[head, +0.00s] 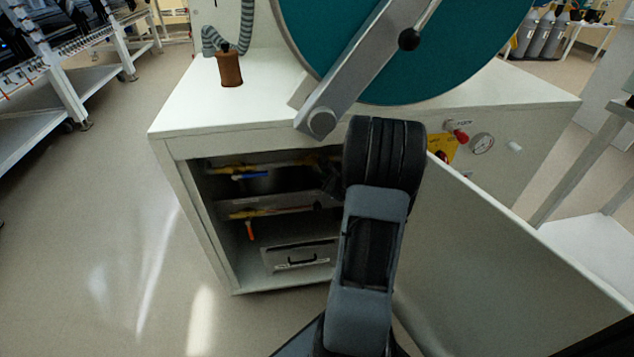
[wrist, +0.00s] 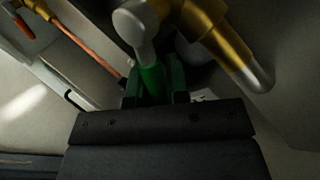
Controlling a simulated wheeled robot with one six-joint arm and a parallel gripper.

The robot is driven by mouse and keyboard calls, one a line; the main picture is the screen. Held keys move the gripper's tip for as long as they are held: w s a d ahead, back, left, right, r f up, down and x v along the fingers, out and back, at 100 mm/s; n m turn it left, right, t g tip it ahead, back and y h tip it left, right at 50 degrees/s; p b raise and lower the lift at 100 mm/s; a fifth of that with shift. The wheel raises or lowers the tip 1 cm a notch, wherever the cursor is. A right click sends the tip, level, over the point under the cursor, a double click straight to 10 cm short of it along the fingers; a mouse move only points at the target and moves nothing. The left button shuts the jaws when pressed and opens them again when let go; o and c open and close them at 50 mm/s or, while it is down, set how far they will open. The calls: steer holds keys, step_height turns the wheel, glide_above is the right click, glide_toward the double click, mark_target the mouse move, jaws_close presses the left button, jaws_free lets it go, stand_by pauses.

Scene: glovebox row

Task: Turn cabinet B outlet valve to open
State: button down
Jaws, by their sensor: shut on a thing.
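A valve with a green lever (wrist: 151,82) and a pale grey hub (wrist: 133,22) shows close up in the wrist view. It sits beside a brass pipe (wrist: 215,30). My gripper (wrist: 155,96) is shut on the green lever, with one finger on each side of it. In the head view my arm reaches into the open cabinet (head: 192,215), and hides the green lever and most of my gripper. No label for the valve can be read.
Inside the cabinet are a blue lever (head: 250,177), an orange lever (head: 250,231) and a drawer-like box (head: 300,257). The open door (head: 480,255) stands right of my arm. A round teal port cover (head: 440,60) hangs above. Floor at left is clear.

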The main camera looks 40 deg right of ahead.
steer(key=shift+s+d+r+n+g+h+b, duration=0.2)
steer(key=shift+d+r+n+g+h+b, duration=0.1)
steer(key=shift+n+g+h+b, duration=0.25)
steer(key=shift+s+d+r+n+g+h+b, duration=0.25)
steer(key=shift+n+b, duration=0.2)
steer(key=shift+b, duration=0.25)
steer(key=shift+d, duration=0.1)
steer(key=c, duration=1.1)
jaws_free()
steer(key=shift+w+r, duration=0.1)
